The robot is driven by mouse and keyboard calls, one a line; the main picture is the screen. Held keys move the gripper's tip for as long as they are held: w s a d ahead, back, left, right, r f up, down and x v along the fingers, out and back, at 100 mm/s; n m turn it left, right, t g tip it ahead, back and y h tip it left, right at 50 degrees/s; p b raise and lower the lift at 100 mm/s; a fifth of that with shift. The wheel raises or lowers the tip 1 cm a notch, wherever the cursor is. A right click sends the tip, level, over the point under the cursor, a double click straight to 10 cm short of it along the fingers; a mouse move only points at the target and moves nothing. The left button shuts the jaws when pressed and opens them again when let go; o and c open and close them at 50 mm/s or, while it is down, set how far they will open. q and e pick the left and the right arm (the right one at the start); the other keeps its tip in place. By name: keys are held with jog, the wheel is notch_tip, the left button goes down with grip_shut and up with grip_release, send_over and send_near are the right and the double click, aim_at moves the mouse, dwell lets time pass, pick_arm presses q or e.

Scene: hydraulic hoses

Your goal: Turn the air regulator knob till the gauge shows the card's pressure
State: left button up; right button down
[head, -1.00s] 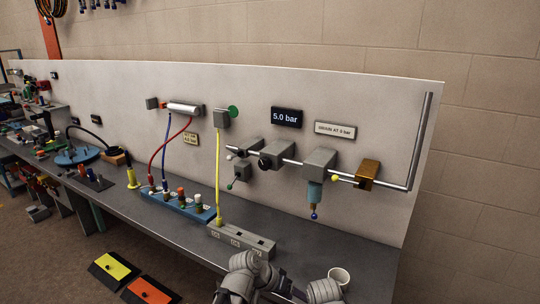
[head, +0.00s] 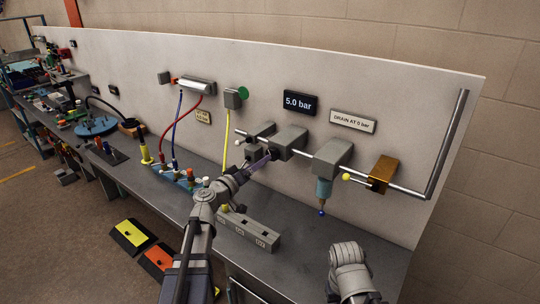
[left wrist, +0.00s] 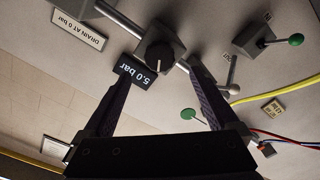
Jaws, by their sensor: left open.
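The regulator block (head: 289,139) is a grey box on the metal pipe. Its round black knob (left wrist: 160,57) with a pale mark faces me in the left wrist view. My left gripper (head: 260,162) is open in front of the knob. In the left wrist view its fingertips (left wrist: 160,68) are apart, either side of the knob; I cannot tell whether they touch it. The black display (head: 299,103) beside the regulator reads 5.0 bar. My right gripper is outside the views.
A white label (head: 353,121) reads DRAIN AT 0 bar. A grey filter block (head: 332,154) and a brass block (head: 382,174) sit along the pipe to the right. Red, blue and yellow hoses (head: 226,140) hang left. A grey socketed block (head: 248,233) lies on the bench.

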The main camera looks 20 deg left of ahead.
aim_at(273, 154)
pick_arm(q)
jog(key=x, duration=0.7)
jog(key=c, duration=1.4)
jog(key=shift+n, duration=0.3)
jog(key=shift+f+n, duration=0.1)
jog(key=shift+n, duration=2.6)
